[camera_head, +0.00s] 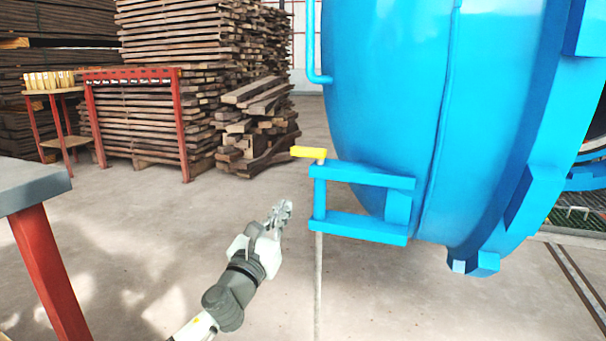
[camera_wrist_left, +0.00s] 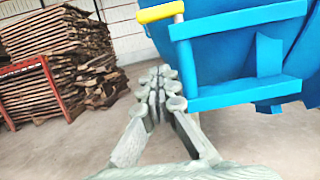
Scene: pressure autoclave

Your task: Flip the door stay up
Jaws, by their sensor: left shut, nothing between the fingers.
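The door stay is a thin grey vertical rod (camera_head: 318,275) with a yellow handle (camera_head: 308,153) on top, pointing left. It runs down through a blue bracket (camera_head: 360,228) on the side of the blue autoclave door (camera_head: 390,100). My left gripper (camera_head: 284,205) is shut and empty, a little left of the bracket and below the yellow handle in the head view. In the left wrist view the shut fingers (camera_wrist_left: 158,80) are left of the bracket (camera_wrist_left: 250,98), with the yellow handle (camera_wrist_left: 160,12) above them. No contact is clear. My right gripper is not in view.
A grey-topped table (camera_head: 35,184) with red legs stands at the left. Stacked timber (camera_head: 190,40), a red rack (camera_head: 182,125) and a small red table (camera_head: 55,90) are behind. The floor around the rod is clear.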

